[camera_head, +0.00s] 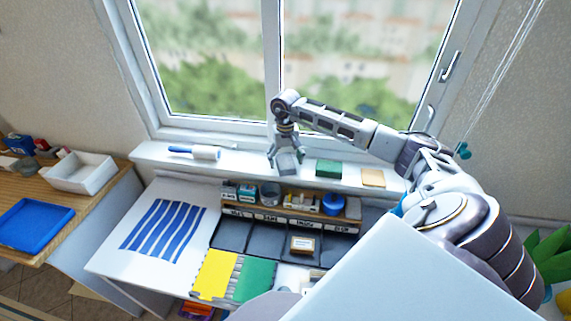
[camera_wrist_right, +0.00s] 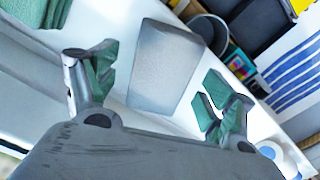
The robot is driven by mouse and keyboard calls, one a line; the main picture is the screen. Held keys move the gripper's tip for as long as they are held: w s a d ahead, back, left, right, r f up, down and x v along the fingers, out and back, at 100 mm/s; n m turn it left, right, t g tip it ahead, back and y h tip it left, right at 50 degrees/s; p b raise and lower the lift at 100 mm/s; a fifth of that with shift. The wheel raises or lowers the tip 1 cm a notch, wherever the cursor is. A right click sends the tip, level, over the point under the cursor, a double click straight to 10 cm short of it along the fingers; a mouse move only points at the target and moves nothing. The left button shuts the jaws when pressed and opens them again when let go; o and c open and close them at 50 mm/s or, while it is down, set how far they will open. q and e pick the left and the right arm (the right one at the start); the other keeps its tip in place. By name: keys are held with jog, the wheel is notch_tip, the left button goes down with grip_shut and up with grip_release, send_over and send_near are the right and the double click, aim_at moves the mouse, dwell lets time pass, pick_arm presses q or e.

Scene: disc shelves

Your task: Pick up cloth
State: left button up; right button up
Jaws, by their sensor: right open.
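A flat grey piece (camera_head: 287,162), which looks like a folded cloth, lies on the white windowsill. In the right wrist view the grey piece (camera_wrist_right: 166,66) lies between and beyond the two spread fingers, with its top and sides clear. My right gripper (camera_head: 284,146) points down at the sill, close above the grey piece. In the wrist view this gripper (camera_wrist_right: 158,92) is open and empty, its green finger pads well apart. I cannot tell whether a finger touches the piece. My left gripper is not in view.
A roller (camera_head: 200,152) lies left on the sill; a green pad (camera_head: 328,168) and tan pad (camera_head: 373,177) lie right. Below stands an organizer (camera_head: 290,222) with small containers. A blue-striped sheet (camera_head: 163,230) covers the desk's left. The window (camera_head: 270,60) rises behind.

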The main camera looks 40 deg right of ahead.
aim_at(286, 160)
jog(key=c, duration=1.1)
jog(key=shift+r, duration=0.15)
jog(key=shift+r+b, duration=0.75)
jog(key=shift+r, duration=4.15)
